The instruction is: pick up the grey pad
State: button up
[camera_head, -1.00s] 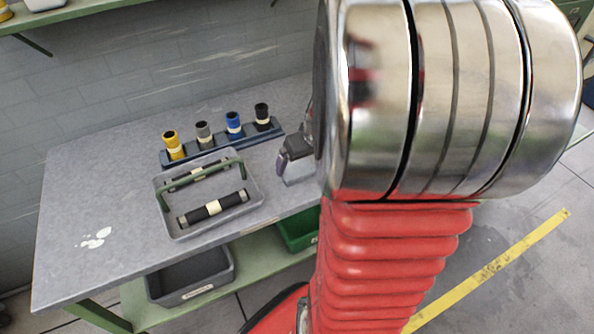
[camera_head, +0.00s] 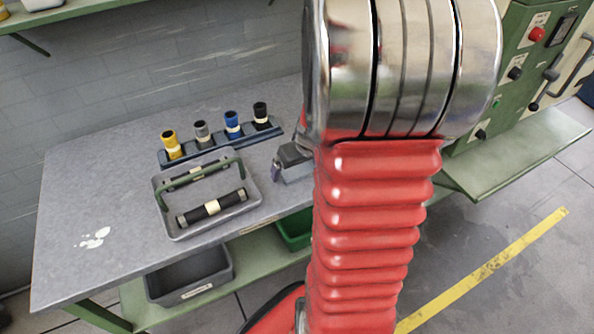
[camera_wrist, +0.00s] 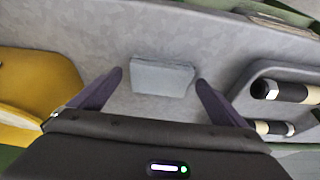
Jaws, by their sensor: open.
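The grey pad (camera_wrist: 162,77) is a small, flat, light grey block lying on the grey table top in the wrist view. My gripper (camera_wrist: 159,79) is open, with one dark purple finger to the left of the pad and one to the right. The pad lies in the gap between the fingertips, with a gap on each side; the height above it is hard to judge. In the head view my gripper (camera_head: 277,172) is over the table's right part, partly hidden by my arm, and I cannot make out the pad there.
A grey tray (camera_head: 252,206) with a green handle and black rollers stands left of my gripper in the head view. Behind it is a blue rack (camera_head: 190,155) with yellow, grey, blue and black cylinders. In the wrist view a yellow object (camera_wrist: 38,90) is at left.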

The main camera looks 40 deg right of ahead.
aim_at(297, 170)
jog(key=shift+c, duration=0.3)
jog(key=c, duration=1.2)
jog(key=shift+r, duration=0.15)
notch_tip(297, 170, up, 10)
jog(key=shift+f, duration=0.1)
jog(key=o, duration=0.7)
jog(key=shift+c, duration=0.2)
jog(key=c, duration=0.4)
jog(key=shift+d, duration=0.1)
